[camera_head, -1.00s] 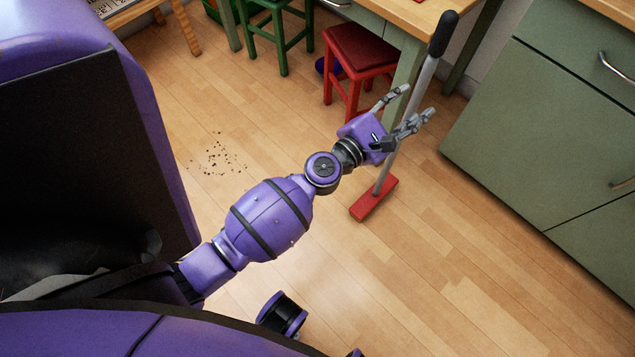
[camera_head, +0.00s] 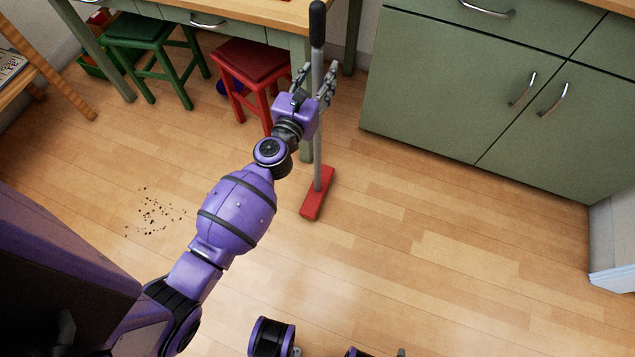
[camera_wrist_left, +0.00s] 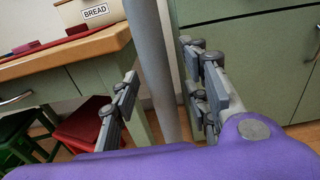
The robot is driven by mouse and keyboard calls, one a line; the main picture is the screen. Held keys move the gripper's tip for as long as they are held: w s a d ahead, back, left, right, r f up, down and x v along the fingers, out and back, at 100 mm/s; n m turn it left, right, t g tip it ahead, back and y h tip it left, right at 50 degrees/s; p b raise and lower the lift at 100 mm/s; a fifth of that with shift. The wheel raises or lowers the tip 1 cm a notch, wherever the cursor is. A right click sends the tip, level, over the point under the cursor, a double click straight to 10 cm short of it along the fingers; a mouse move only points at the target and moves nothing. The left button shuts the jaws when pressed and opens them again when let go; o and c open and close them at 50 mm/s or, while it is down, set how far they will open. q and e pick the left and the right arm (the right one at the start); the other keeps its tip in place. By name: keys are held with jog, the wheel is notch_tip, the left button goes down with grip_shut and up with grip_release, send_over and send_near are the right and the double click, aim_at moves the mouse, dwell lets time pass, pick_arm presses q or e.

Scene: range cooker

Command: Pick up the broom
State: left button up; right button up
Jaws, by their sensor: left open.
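The broom stands upright on the floor, with a red head (camera_head: 317,195), a grey handle (camera_head: 318,150) and a black grip at the top. My left gripper (camera_head: 316,76) is open at the upper part of the handle, below the black grip. In the left wrist view the grey handle (camera_wrist_left: 152,65) runs up between the two open fingers (camera_wrist_left: 160,75). Gaps show between the handle and the fingers on both sides.
A red stool (camera_head: 250,65) and a green stool (camera_head: 150,50) stand by the wooden-topped table (camera_head: 245,10), left of the broom. Green cabinets (camera_head: 440,90) stand to the right. Dark crumbs (camera_head: 152,212) lie on the floor at left. The floor around the broom head is clear.

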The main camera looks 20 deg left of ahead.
pick_arm(q)
grip_shut()
jog(key=shift+r, duration=0.1)
dwell(0.3)
